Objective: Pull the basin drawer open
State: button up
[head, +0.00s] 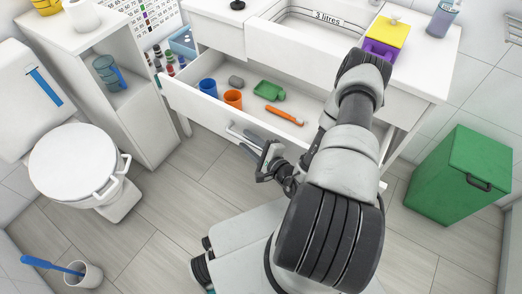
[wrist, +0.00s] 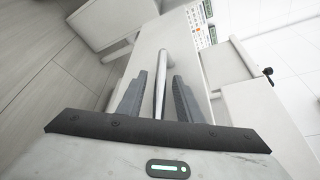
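The basin drawer (head: 215,115) is a white drawer under the basin counter, pulled out, with its inside showing. Its pale bar handle (head: 243,134) is on the front panel. My gripper (head: 257,156) is low in front of this panel, by the handle. In the wrist view the handle (wrist: 161,78) runs between the two dark fingers of my gripper (wrist: 160,85). Narrow gaps show on both sides of the bar, so the fingers look open around it. My arm hides the right part of the drawer front.
The drawer holds a blue cup (head: 208,87), an orange cup (head: 233,98), a grey stone-like piece (head: 236,81), a green item (head: 269,91) and an orange brush (head: 284,115). A toilet (head: 75,165) stands left, a green bin (head: 460,175) right. Floor before the drawer is partly clear.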

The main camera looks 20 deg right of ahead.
jog(key=p+v, duration=0.2)
jog(key=v, duration=1.4)
jog(key=shift+s, duration=0.4)
jog(key=shift+s+r, duration=0.1)
